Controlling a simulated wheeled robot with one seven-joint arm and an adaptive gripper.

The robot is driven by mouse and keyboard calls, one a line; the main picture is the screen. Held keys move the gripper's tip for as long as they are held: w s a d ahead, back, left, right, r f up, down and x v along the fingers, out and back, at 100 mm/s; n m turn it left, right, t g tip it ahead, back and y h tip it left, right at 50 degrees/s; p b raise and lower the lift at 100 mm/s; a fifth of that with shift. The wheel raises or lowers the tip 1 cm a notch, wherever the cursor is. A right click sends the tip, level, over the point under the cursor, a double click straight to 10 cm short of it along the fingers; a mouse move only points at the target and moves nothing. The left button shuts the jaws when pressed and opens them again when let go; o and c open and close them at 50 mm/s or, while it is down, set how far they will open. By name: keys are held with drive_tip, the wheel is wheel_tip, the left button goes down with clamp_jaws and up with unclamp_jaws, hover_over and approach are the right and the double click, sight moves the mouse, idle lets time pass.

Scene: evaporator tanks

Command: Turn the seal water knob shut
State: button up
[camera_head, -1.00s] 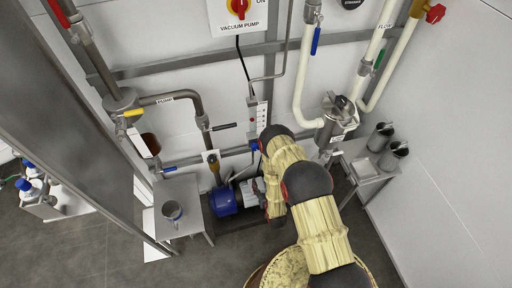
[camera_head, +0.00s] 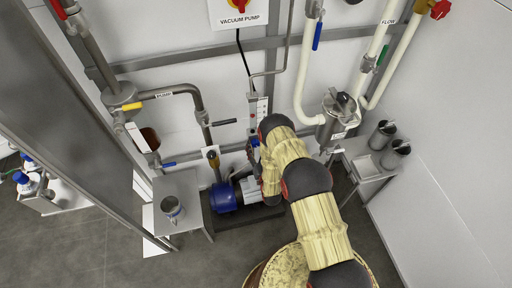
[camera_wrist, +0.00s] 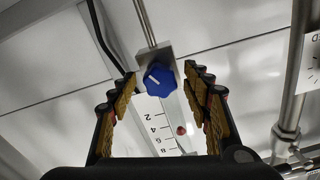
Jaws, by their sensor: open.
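The seal water knob (camera_wrist: 158,79) is blue with a white pointer line and shows in the wrist view between my fingertips, a little beyond them. My gripper (camera_wrist: 160,82) is open, with one finger on each side of the knob; no contact is visible. In the head view the gauge's top (camera_head: 262,106) shows on the wall, and my arm hides most of the knob and gripper.
A thicker steel pipe (camera_wrist: 297,85) stands at the right. Below are a blue pump (camera_head: 226,197) and a small table (camera_head: 190,185) with a metal cup.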

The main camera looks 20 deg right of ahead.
drive_tip(key=shift+w, duration=0.3)
drive_tip(key=shift+c, duration=0.4)
drive_tip(key=c, duration=1.1)
